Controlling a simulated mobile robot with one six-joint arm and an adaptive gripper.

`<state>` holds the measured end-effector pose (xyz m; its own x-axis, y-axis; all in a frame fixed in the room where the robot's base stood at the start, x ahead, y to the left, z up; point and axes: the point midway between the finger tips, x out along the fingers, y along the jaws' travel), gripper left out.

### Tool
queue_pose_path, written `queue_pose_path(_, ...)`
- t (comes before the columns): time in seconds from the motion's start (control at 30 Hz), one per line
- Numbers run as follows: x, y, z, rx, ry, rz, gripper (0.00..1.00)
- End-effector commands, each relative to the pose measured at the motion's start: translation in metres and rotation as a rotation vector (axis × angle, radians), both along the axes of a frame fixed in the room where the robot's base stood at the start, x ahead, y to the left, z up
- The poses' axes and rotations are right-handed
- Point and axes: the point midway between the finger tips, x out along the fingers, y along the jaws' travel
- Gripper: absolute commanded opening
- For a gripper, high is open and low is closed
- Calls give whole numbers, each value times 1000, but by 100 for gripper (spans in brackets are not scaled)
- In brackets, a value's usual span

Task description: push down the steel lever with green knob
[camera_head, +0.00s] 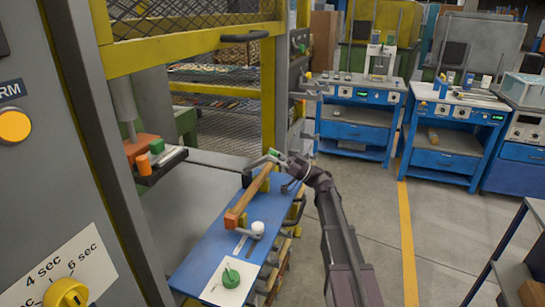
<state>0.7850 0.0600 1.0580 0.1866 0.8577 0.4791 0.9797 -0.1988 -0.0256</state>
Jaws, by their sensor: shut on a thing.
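The steel lever with green knob (274,153) is at the far end of the blue bench top, beside the end of a long wooden bar. My gripper (279,158) reaches it from the right and is shut on it at the green knob. The fingers and the wrist hide most of the steel part, so its angle is hard to tell.
The wooden bar (250,195) lies along the blue bench top (200,250) in yellow holders. A white-knobbed lever (257,228) and a green dial on a white plate (231,277) are nearer. A yellow-framed machine stands left; blue workbenches (360,122) stand behind.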

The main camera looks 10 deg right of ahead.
Motion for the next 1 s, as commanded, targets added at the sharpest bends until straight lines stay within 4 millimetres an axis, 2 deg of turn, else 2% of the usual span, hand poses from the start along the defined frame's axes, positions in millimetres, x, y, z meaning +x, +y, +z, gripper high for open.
queue_pose_path(0.07,-1,1,-1,-5,1,1,0)
queue_pose_path(0.1,-1,1,-1,-5,1,2,53)
queue_pose_path(0.2,-1,1,-1,-4,1,2,81)
queue_pose_path(0.67,0,2,1,-2,0,2,81)
queue_pose_path(1.0,5,11,15,-1,0,4,81)
